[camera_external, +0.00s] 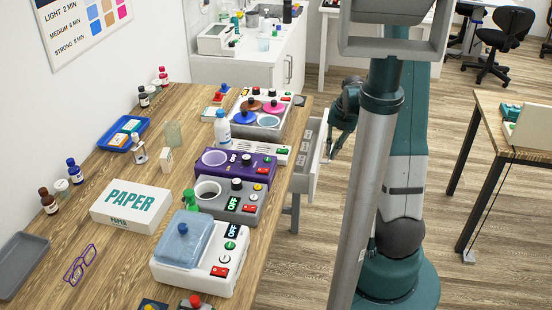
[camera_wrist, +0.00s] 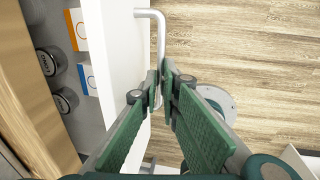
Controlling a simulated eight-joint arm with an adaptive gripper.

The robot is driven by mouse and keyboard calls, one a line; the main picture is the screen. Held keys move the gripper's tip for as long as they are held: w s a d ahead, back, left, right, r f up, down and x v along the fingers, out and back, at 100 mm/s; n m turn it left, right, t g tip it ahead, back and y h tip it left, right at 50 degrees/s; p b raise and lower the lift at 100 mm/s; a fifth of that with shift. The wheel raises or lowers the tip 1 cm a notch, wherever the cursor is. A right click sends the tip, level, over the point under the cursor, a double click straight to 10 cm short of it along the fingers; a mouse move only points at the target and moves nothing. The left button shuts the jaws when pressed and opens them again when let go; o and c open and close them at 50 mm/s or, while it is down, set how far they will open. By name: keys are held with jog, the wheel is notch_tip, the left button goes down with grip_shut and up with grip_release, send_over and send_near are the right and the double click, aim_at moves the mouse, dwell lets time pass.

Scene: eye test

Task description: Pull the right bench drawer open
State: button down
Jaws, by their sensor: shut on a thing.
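The right bench drawer (camera_external: 311,165) stands out from the bench's right side, with its inside partly showing. In the wrist view its white front panel (camera_wrist: 118,55) runs along the left, with the open inside further left. A pale bar handle (camera_wrist: 160,35) sticks out from the front. My gripper (camera_wrist: 161,88) has its green fingers closed together at the tips on this handle; the gripped part is mostly hidden. In the external view my gripper (camera_external: 331,149) is at the drawer's outer face.
In the drawer lie dark round-lidded jars (camera_wrist: 65,100) and small boxes (camera_wrist: 78,28). The wooden bench top (camera_external: 105,255) carries several devices and bottles. Open floor (camera_external: 320,220) lies right of the drawer; another table (camera_external: 500,120) stands at far right.

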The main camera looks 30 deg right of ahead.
jog(key=s+d, duration=0.4)
jog(key=shift+s+d, duration=0.15)
jog(key=c, duration=2.9)
grip_release()
jog(key=shift+o, duration=0.2)
jog(key=shift+r, duration=0.2)
notch_tip(320, 180, up, 12)
jog(key=shift+s+d+f, duration=0.25)
jog(key=shift+s+d, duration=0.05)
